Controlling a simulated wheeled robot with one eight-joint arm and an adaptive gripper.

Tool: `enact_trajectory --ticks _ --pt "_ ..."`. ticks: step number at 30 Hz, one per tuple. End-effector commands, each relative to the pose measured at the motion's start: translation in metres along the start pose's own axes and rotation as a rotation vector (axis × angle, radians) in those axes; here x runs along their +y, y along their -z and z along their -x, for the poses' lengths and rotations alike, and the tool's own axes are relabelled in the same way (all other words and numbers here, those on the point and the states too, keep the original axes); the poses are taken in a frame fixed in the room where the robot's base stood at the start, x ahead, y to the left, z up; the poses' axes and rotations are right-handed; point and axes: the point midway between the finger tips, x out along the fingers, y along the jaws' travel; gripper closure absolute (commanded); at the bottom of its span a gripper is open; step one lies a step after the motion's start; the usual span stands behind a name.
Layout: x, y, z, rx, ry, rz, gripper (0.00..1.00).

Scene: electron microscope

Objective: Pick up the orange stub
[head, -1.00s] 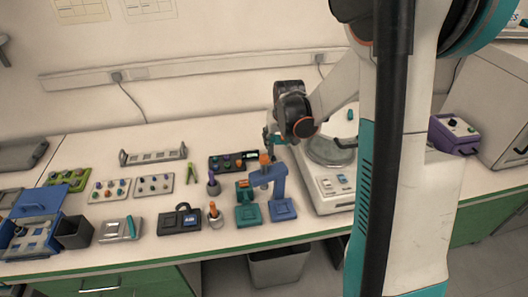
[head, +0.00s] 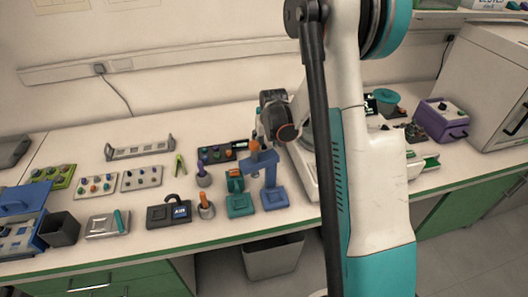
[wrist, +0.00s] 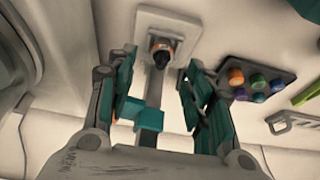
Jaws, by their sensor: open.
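An orange stub (head: 228,154) stands in a black holder (head: 204,162) beside blue, green and other coloured stubs. In the wrist view the orange stub (wrist: 236,76) sits at the near-left end of the holder, right of my fingers. My gripper (wrist: 160,62) is open, with teal fingers spread and nothing held. A small orange and black piece (wrist: 160,44) on a pale plate shows between the fingertips, apart from them as far as I can tell. In the head view my gripper is mostly hidden behind my wrist, above the blue stand (head: 270,172), which has an orange top.
Orange-handled tool (head: 204,198) in a cup, teal stand (head: 238,203) and black box (head: 168,214) stand at the front. A purple box (head: 442,118) stands right. Bench is clear behind the holder.

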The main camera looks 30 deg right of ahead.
Motion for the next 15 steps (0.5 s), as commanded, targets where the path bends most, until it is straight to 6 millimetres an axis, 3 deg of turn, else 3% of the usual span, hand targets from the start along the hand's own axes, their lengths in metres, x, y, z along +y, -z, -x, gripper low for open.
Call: enact_trajectory --ticks 7,15 --pt "-0.001 -0.003 -0.038 0.000 0.000 0.000 0.53" --pt "-0.001 -0.002 -0.040 0.000 0.000 0.000 0.53"
